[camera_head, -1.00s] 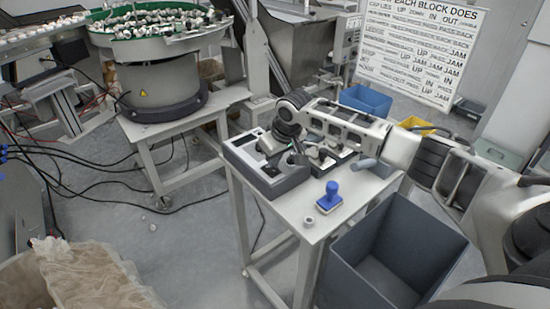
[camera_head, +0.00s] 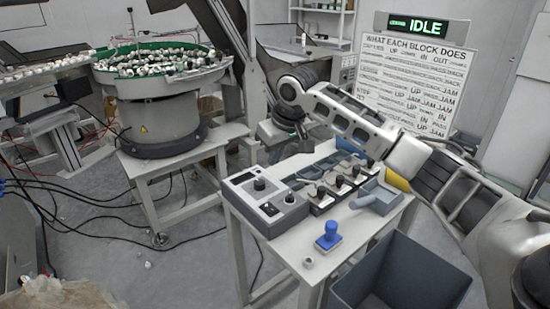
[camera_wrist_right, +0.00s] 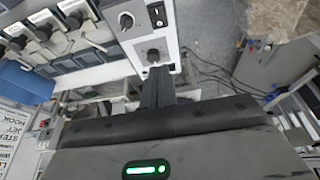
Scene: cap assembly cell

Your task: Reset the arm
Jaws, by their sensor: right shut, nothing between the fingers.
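My right arm reaches in from the right in the head view, over the back of the small white table (camera_head: 292,250). My right gripper (camera_head: 300,132) hangs from the bent wrist, above and behind the grey control box (camera_head: 265,204), clear of it. In the right wrist view the dark fingers of my right gripper (camera_wrist_right: 157,76) are together with nothing between them. The control box (camera_wrist_right: 140,28) with its knob and switch lies beyond the fingertips there. My left gripper is in neither view.
Several knobbed blocks (camera_head: 340,182) and a grey scoop-like tray (camera_head: 376,197) are on the table. A blue-handled stamp (camera_head: 328,236) and a small ring (camera_head: 308,262) stand near its front. A dark bin (camera_head: 400,275) is in front. A bowl feeder (camera_head: 160,75) stands left. A sign reads IDLE (camera_head: 424,26).

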